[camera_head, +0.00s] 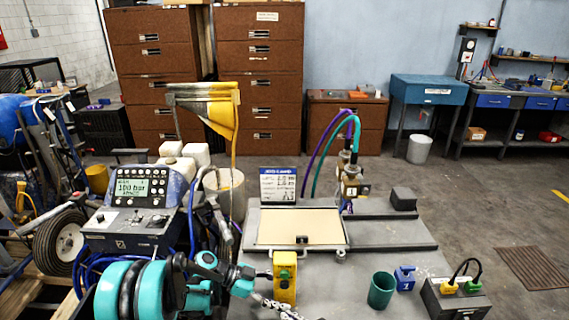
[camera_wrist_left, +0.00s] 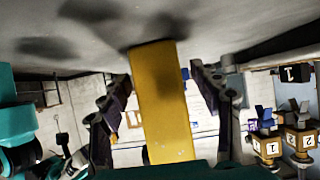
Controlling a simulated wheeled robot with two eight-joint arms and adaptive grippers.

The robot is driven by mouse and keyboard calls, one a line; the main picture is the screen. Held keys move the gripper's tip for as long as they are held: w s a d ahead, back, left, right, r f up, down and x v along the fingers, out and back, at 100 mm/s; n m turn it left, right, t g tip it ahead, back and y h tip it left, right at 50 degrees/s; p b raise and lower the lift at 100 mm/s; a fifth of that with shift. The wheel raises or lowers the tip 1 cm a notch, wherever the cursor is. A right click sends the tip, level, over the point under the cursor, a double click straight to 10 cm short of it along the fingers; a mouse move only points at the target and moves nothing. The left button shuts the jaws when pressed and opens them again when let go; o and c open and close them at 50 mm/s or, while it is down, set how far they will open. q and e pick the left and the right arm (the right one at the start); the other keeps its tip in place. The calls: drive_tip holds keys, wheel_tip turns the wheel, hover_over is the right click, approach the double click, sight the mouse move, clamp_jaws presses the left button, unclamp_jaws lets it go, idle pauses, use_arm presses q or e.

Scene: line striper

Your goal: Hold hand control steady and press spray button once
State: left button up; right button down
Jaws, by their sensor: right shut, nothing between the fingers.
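The spray button is too small to make out surely.
A control console (camera_head: 137,205) with a lit display stands left. A tan panel (camera_head: 297,227) lies behind the hand control. A green cup (camera_head: 381,290), a blue block (camera_head: 405,278) and a dark box (camera_head: 455,298) with coloured plugs stand to the right.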

use_arm(q)
drive_tip(key=v, duration=1.1)
drive_tip(key=shift+a, duration=0.15)
drive_tip(key=shift+a+r, duration=0.2)
drive_tip(key=s+r+n+t+y, duration=0.3)
drive_tip(key=s+r+n+y, duration=0.35)
drive_tip(key=s+n, duration=0.35)
drive_tip(key=s+a+n+t+y, duration=0.4)
drive_tip(key=s+n, duration=0.4)
drive_tip(key=s, duration=0.2)
drive_tip(key=shift+s+a+f+y, duration=0.3)
drive_tip(key=shift+a+y, duration=0.55)
drive_tip(key=shift+a, duration=0.35)
use_arm(e)
drive_tip(key=s+d+r+m+g+h, duration=0.1)
drive_tip(key=s+d+m+h, duration=0.1)
drive_tip(key=d, duration=0.6)
drive_tip(key=s+d+r+m+g+h, duration=0.1)
drive_tip(key=s+d+r+m+h, duration=0.1)
drive_tip(key=s+d+h, duration=0.3)
drive_tip(key=d, duration=0.3)
drive_tip(key=shift+s+d+r+m+g, duration=0.2)
drive_tip(key=shift+m+g, duration=0.1)
drive_tip(key=shift+g, duration=0.1)
